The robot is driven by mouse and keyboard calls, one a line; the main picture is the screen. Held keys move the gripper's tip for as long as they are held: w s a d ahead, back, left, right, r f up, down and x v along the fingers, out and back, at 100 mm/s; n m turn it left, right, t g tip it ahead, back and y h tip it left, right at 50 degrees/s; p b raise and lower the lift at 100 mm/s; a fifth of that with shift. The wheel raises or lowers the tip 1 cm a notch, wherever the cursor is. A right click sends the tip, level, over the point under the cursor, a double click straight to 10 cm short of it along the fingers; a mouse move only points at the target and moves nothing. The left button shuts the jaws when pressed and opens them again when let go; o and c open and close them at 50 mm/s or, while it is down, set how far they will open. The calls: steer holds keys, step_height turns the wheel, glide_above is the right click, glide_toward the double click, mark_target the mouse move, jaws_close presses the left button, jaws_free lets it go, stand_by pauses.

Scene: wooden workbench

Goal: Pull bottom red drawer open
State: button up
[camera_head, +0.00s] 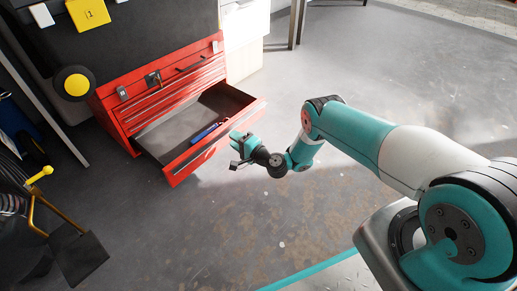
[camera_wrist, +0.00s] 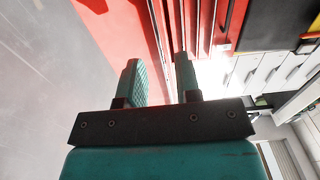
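The red tool chest (camera_head: 165,75) stands at the upper left in the head view. Its bottom red drawer (camera_head: 187,163) is pulled well out, showing a grey floor inside. The drawers above it look closed. My gripper (camera_head: 238,142) is just in front of the drawer's front panel, right of its middle. In the wrist view my gripper (camera_wrist: 160,78) has its two teal fingers apart, with red surface and a pale metal strip seen beyond and between them. I see nothing clamped; whether a finger touches the drawer front is unclear.
A blue tool (camera_head: 206,132) lies inside the open drawer. A white cabinet (camera_head: 245,42) stands right of the chest. A dark stand with yellow parts (camera_head: 40,205) is at the lower left. The grey floor in front of the drawer is clear.

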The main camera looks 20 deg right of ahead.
steer(key=p+v, duration=1.3)
steer(key=v, duration=0.1)
steer(key=shift+w+a+r, duration=0.1)
